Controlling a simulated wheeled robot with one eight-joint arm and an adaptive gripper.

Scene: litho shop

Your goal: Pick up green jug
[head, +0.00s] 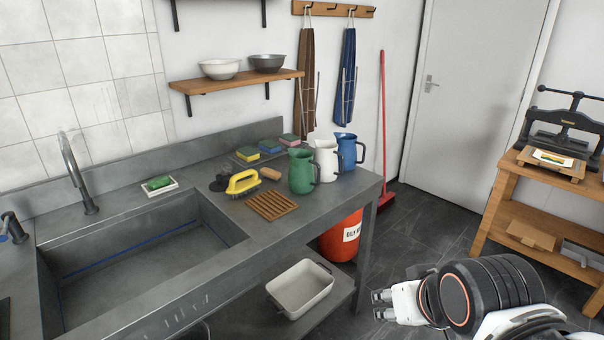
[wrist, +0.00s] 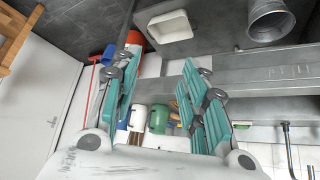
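The green jug (head: 302,171) stands upright on the grey sink counter, near its right end, with its handle toward the right. A white jug (head: 327,160) and a blue jug (head: 346,151) stand just behind it to the right. My gripper (head: 381,306) is in front of and below the counter's right end, well apart from the jug. In the wrist view my gripper (wrist: 165,105) has its teal-padded fingers spread wide with nothing held between them. The green jug (wrist: 160,119) shows in the distance between the fingers, with the white jug (wrist: 138,118) to its left.
A wooden slatted rack (head: 271,205), a yellow-handled brush (head: 243,183) and several sponges lie near the jug. The sink basin (head: 140,265) is to the left. A white tub (head: 300,288) sits on the lower shelf, and a red bin (head: 341,238) stands under the counter.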

